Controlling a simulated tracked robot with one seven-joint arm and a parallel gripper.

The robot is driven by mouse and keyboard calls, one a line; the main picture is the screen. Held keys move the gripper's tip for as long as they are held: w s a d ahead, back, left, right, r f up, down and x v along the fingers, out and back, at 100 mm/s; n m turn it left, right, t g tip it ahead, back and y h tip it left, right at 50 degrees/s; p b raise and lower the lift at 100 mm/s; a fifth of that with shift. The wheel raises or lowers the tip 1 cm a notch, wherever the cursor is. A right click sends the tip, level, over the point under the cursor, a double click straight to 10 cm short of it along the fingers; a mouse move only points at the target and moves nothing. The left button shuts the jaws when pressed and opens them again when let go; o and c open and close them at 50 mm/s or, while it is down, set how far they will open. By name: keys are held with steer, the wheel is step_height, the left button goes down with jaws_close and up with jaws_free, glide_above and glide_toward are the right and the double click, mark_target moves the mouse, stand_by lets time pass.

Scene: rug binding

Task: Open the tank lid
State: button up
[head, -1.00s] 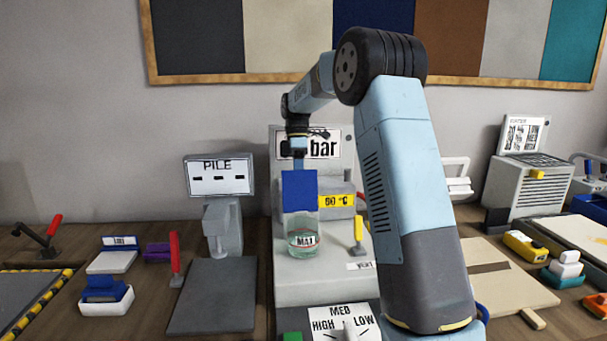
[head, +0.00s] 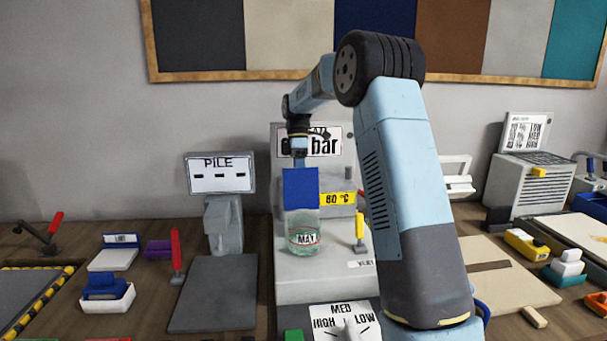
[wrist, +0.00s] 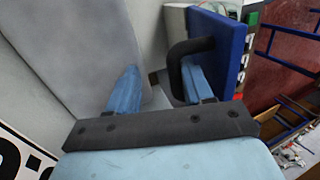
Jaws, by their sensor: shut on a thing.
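The tank (head: 304,233) is a clear vessel with greenish liquid and a MAX label, standing on the grey machine in the head view. Its blue lid (head: 300,188) stands steeply tilted up above the tank, broad face toward the head camera. In the wrist view the lid (wrist: 220,50) is on the right, with a black bent handle (wrist: 179,65) on its near side. My gripper (wrist: 162,82) is at this handle, its two blue fingers on either side, shut on it.
The grey machine (head: 325,290) has a yellow lever (head: 360,228) right of the tank and a HIGH/MED/LOW dial (head: 347,325) in front. A grey scale-like stand marked PILE (head: 221,188) is to the left, with a red lever (head: 177,252) beside it.

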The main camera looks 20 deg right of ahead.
steer(key=shift+w+r, duration=0.1)
steer(key=v, duration=1.3)
steer(key=shift+r, duration=0.2)
